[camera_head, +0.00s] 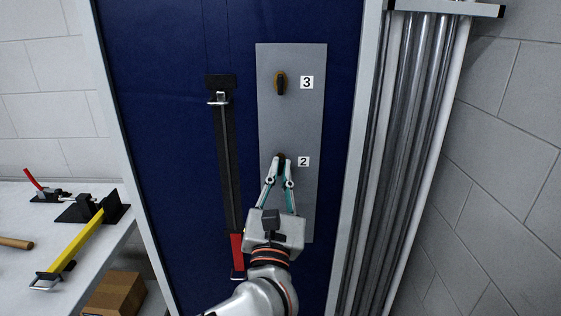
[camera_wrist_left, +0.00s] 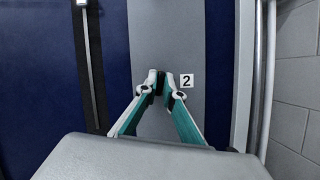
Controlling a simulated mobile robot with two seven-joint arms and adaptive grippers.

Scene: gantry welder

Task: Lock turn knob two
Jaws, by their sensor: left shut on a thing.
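Turn knob two (camera_head: 281,157) is a small dark knob on a grey panel (camera_head: 290,120), just left of the label "2" (camera_head: 303,161). My left gripper (camera_head: 281,164) reaches up to it from below, with its fingertips shut on the knob from both sides. In the left wrist view the fingertips (camera_wrist_left: 161,80) close around the dark knob (camera_wrist_left: 160,84), which is mostly hidden between them. The knob's exact turn angle cannot be told. Knob three (camera_head: 281,84), dark on a yellow base, sits above with its handle upright. My right gripper is not in view.
A black bar with a red handle (camera_head: 236,250) runs down the blue door (camera_head: 170,120) left of the panel. Metal pipes (camera_head: 400,130) stand at the right. A white table (camera_head: 100,255) at the left holds a yellow-handled tool (camera_head: 76,246) and other tools. A cardboard box (camera_head: 115,294) is below.

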